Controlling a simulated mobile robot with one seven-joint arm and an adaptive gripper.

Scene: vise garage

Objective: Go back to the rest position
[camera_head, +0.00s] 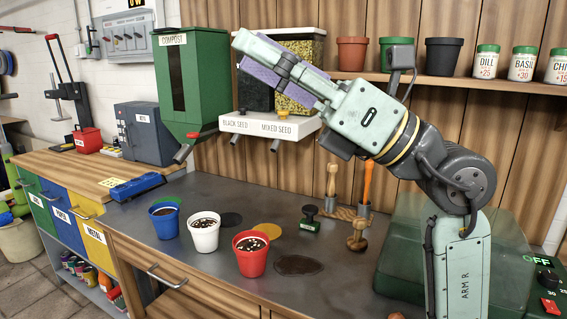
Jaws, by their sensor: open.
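My gripper (244,54) is raised in the upper middle of the head view, at the end of my bent arm (370,115). Its long pale green and purple parts point up and to the left. It is open, and I see nothing held in it. It is in front of the seed dispensers and right of the green compost bin (192,85), well above the bench. Whether it touches the dispensers cannot be told from this one view.
A white dispenser base (268,125) is behind and below the gripper. Blue (165,222), white (205,235) and red (251,258) pots stand on the grey bench (300,195). A shelf (470,80) holds pots and jars.

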